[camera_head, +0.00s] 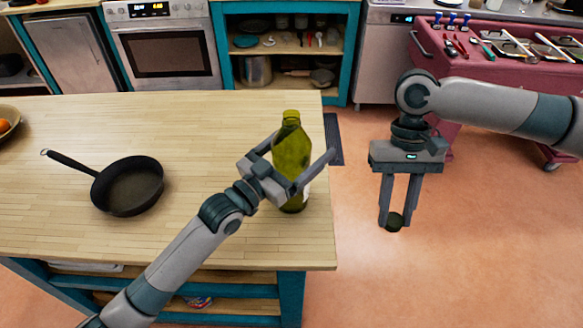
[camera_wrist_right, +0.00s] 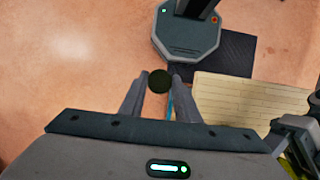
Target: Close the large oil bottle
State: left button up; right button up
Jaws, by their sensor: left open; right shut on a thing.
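The large oil bottle (camera_head: 292,150), green-yellow with a pale label low down, stands upright near the right edge of the wooden table. Its neck top shows no dark cap. My left gripper (camera_head: 303,170) is open, with its fingers on either side of the bottle's body; whether they touch it I cannot tell. My right gripper (camera_head: 395,222) is shut on a small dark round cap (camera_head: 393,223), held at its fingertips over the floor, right of the table. The cap also shows between the fingers in the right wrist view (camera_wrist_right: 160,81).
A black frying pan (camera_head: 128,186) lies on the table (camera_head: 200,118) to the left. A bowl with orange fruit (camera_head: 6,122) is at the far left. A red tool cart (camera_head: 470,85) stands behind my right arm. Open floor lies right of the table.

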aim_at(304, 132)
pick_arm(q)
jog(key=c, duration=1.6)
